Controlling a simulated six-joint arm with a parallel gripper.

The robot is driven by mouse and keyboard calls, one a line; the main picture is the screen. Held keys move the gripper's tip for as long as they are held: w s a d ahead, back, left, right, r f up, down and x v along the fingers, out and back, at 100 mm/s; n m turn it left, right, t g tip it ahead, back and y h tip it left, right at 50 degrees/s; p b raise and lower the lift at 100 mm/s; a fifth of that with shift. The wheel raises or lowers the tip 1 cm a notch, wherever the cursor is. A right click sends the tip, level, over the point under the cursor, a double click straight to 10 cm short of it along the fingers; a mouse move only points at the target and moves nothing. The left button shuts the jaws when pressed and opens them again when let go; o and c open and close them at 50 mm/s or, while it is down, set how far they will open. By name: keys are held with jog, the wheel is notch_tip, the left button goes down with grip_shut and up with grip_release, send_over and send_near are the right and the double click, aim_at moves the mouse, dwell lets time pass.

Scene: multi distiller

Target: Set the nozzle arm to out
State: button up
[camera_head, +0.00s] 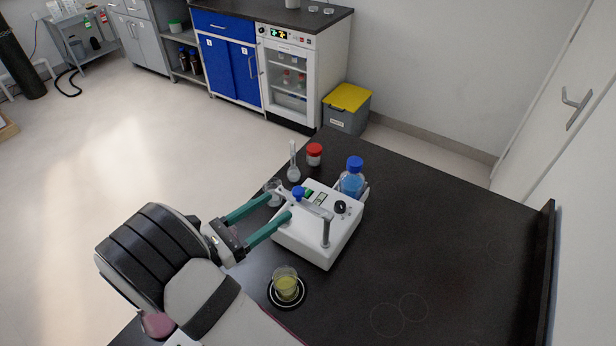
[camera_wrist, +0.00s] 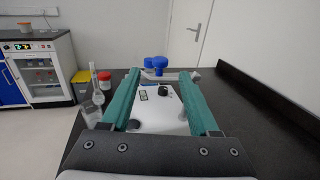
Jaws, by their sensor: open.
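The white distiller (camera_head: 317,238) stands on the black bench. Its grey nozzle arm (camera_head: 318,209) lies across the top, with a blue knob (camera_head: 298,193) at its far-left end and a grey upright part (camera_head: 326,232) at its near end. My gripper (camera_head: 283,205) is open, its teal fingers at the distiller's left side, close to the blue knob. Nothing is held. I cannot tell whether a finger touches the distiller. A black dial (camera_head: 340,207) sits on top.
A blue-capped bottle (camera_head: 352,182) stands behind the distiller. A glass flask (camera_head: 293,166), red-lidded jar (camera_head: 314,154) and clear beaker (camera_head: 270,187) stand at the far left. A beaker of yellow liquid (camera_head: 286,285) sits in front on a round plate. The bench's right side is clear.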

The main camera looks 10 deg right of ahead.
aim_at(303, 189)
jog(key=x, duration=1)
jog(key=shift+w+d, duration=0.1)
jog(key=shift+d, duration=0.15)
grip_shut()
dwell(0.8)
